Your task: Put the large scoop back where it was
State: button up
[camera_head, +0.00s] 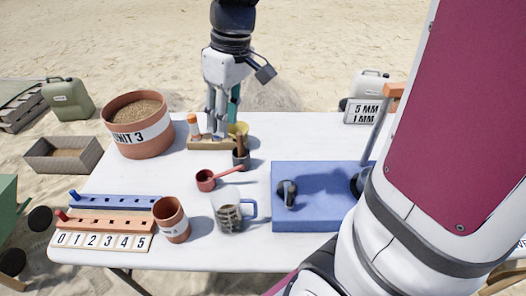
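A red scoop (206,181) lies on the white table with its handle pointing right and slightly up the picture. A yellow scoop-like piece (239,129) shows at the right of a small wooden stand (205,144), partly hidden. A teal upright piece (236,106) rises above it, beside my gripper. I cannot tell by size which is the large scoop. My gripper (216,134) points down over the stand, next to an orange-and-white item (194,125). Its fingertips are close to the stand, and whether they hold anything is unclear.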

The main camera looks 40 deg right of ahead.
jog(key=s+a+r+m+t, duration=0.1)
jog(key=s+m, duration=0.1)
jog(key=s, duration=0.6)
jog(key=s+a+r+m+t+h, duration=0.1)
jog(key=s+r+m+t, duration=0.1)
jog(key=s, duration=0.6)
jog(key=shift+s+m+h, duration=0.25)
jog(key=shift+m+h, duration=0.05)
jog(key=shift+m, duration=0.2)
jog(key=shift+r, duration=0.1)
jog(key=shift+r+p, duration=0.55)
jog(key=shift+r, duration=0.2)
